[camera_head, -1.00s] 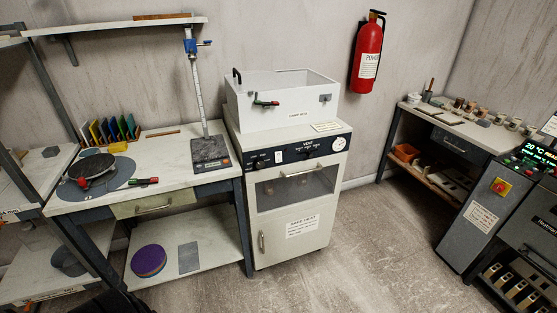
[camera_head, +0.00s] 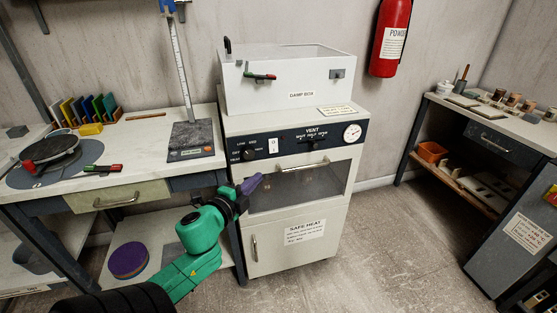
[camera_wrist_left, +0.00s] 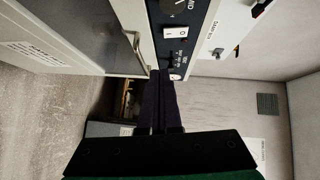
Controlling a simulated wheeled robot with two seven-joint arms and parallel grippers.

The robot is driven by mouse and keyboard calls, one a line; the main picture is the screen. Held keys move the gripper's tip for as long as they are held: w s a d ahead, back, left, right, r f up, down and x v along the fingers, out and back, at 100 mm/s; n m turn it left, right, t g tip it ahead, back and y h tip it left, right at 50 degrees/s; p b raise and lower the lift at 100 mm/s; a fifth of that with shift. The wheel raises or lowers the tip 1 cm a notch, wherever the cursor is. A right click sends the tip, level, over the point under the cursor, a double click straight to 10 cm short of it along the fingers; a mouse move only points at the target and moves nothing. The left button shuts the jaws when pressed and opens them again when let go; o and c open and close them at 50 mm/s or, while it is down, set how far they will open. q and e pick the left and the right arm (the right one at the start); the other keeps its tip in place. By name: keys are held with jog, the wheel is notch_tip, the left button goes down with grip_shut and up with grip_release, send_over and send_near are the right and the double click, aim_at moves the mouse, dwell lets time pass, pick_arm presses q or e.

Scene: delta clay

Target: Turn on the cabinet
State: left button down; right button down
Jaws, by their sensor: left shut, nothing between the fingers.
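The white cabinet (camera_head: 340,213) stands in the middle of the head view, with a dark control panel (camera_head: 350,145) across its top front. On the panel are a knob (camera_head: 249,154) at the left, a white rocker switch (camera_head: 273,146), vent controls and a round gauge (camera_head: 352,132). The rocker switch also shows in the left wrist view (camera_wrist_left: 175,33), near a large dark knob (camera_wrist_left: 173,6). My left gripper (camera_head: 260,178) is shut and empty, in front of the cabinet's upper left, below the switch. Its fingers show in the left wrist view (camera_wrist_left: 161,85). My right gripper is not in view.
A white damp box (camera_head: 290,90) sits on the cabinet. A workbench (camera_head: 120,178) with a height gauge (camera_head: 190,137) stands to the left. A fire extinguisher (camera_head: 391,38) hangs on the wall. The floor before the cabinet is clear.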

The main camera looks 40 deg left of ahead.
pick_arm(q)
jog(key=r, duration=0.1)
send_near(276, 151)
jog(key=w+d, duration=0.2)
jog(key=w, duration=0.2)
jog(key=w+a, duration=0.1)
jog(key=w+a+f, duration=0.1)
jog(key=a, duration=0.1)
jog(key=shift+t+b, duration=0.3)
jog(key=shift+d, duration=0.1)
jog(key=b, duration=0.1)
jog(key=m+b, duration=0.1)
jog(key=b, duration=0.1)
jog(key=shift+w+a+f+t, duration=0.2)
jog(key=shift+a+f+t, duration=0.1)
jog(key=shift+f, duration=0.05)
jog(key=shift+r+p, duration=0.35)
jog(key=shift+p, duration=0.1)
